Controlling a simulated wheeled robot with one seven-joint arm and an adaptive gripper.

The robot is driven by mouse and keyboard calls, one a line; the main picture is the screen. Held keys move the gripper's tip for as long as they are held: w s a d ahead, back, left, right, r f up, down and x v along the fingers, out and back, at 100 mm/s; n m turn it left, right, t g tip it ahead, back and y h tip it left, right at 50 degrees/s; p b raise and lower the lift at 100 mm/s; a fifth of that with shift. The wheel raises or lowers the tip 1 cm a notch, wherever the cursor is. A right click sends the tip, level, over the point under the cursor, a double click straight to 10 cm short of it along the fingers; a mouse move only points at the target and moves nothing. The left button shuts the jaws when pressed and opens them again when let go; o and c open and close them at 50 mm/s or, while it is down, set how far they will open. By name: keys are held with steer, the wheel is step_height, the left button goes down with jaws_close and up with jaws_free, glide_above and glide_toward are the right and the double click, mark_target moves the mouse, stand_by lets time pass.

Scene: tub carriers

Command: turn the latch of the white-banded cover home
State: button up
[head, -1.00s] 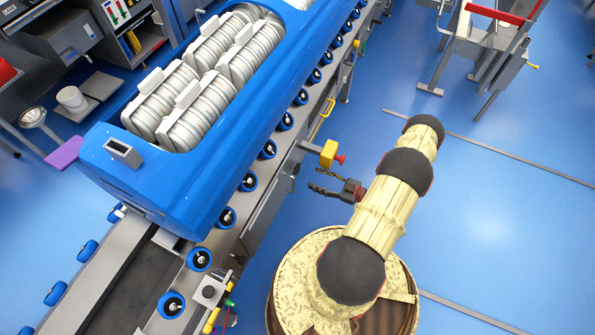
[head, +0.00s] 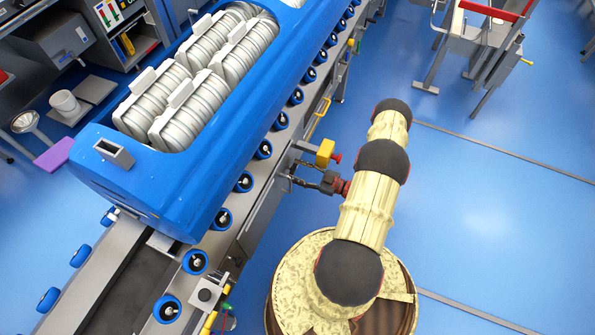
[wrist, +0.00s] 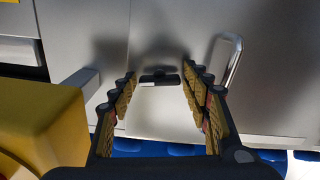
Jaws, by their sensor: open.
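In the wrist view a small black latch (wrist: 160,78) sits on a grey panel (wrist: 150,120), lying roughly crosswise, with a short pale strip along its lower edge. I cannot tell whether that strip is the cover's white band, nor where the cover's edges run. My gripper (wrist: 159,73) is open, its two padded fingers on either side of the latch in the picture, with nothing between them. Contact with the panel cannot be told. In the head view my gripper (head: 292,173) reaches the conveyor's side, and the latch is hidden there.
A yellow box (head: 325,153) with a red button stands beside my gripper and fills the lower left of the wrist view (wrist: 40,125). A metal loop handle (wrist: 232,62) is right of the latch. A blue carrier (head: 150,190) holding white tubs rests on the conveyor.

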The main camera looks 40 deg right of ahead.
steer(key=c, duration=0.3)
steer(key=c, duration=0.6)
steer(key=shift+o, duration=0.2)
steer(key=shift+m+b, duration=0.4)
steer(key=shift+m, duration=0.7)
steer(key=o, duration=0.9)
steer(key=shift+c, duration=0.2)
steer(key=v, duration=1.2)
